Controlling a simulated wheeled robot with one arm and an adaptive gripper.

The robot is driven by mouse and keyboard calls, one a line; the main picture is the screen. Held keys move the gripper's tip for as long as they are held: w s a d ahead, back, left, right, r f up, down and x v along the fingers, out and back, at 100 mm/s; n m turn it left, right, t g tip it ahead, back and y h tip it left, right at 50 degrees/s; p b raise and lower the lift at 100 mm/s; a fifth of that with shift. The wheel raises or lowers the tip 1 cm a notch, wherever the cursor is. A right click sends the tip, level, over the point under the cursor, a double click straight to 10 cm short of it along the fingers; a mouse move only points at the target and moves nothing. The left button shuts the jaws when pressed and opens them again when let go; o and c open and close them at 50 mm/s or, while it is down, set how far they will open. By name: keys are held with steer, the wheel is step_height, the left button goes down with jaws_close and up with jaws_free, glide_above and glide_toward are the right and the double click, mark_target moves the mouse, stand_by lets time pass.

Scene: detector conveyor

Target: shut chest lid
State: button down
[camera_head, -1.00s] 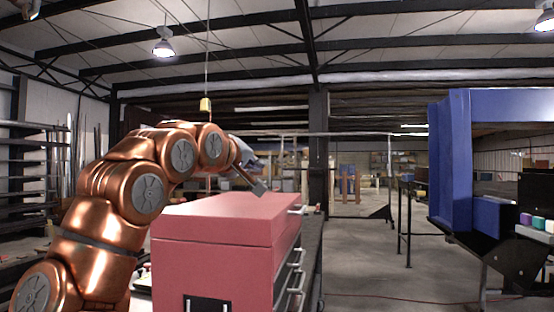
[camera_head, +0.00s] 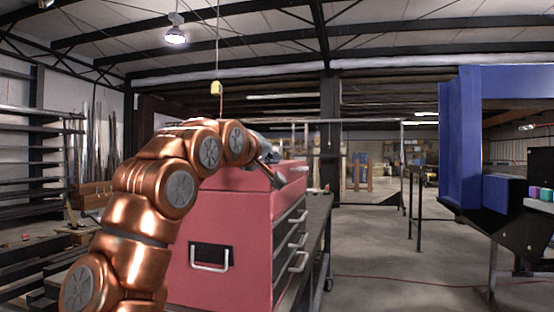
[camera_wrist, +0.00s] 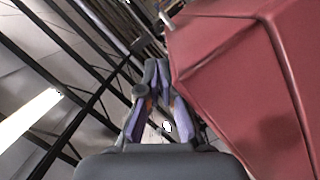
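The red chest (camera_head: 232,222) stands at the middle of the head view, with a silver front handle and several drawer handles on its right side. Its lid (camera_head: 292,171) is at the top, partly hidden by my arm; it looks low, but I cannot tell whether a gap remains. My gripper (camera_head: 272,178) is at the chest's upper edge; I cannot tell whether it touches. In the wrist view the fingers (camera_wrist: 157,72) converge with their tips together and nothing visible between them. The red chest (camera_wrist: 240,75) fills the right side there, close beside the fingers.
A dark bench (camera_head: 318,215) runs along the chest's right side. A blue frame machine (camera_head: 460,150) stands at the far right, with small coloured blocks (camera_head: 540,193) near it. Shelves (camera_head: 30,150) line the left.

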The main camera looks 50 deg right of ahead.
steer(key=shift+s+d+f, duration=0.15)
steer(key=shift+f, duration=0.2)
steer(key=shift+s+d+f, duration=0.15)
steer(key=shift+f, duration=0.2)
steer(key=shift+r, duration=0.1)
steer(key=r+p, duration=0.4)
steer(key=r, duration=0.1)
steer(key=shift+w+a+r, duration=0.15)
steer(key=shift+a+r, duration=0.05)
steer(key=s+v, duration=0.1)
steer(key=v, duration=0.9)
steer(key=shift+s+d+r, duration=0.2)
steer(key=shift+d+r, duration=0.05)
steer(key=shift+r, duration=0.1)
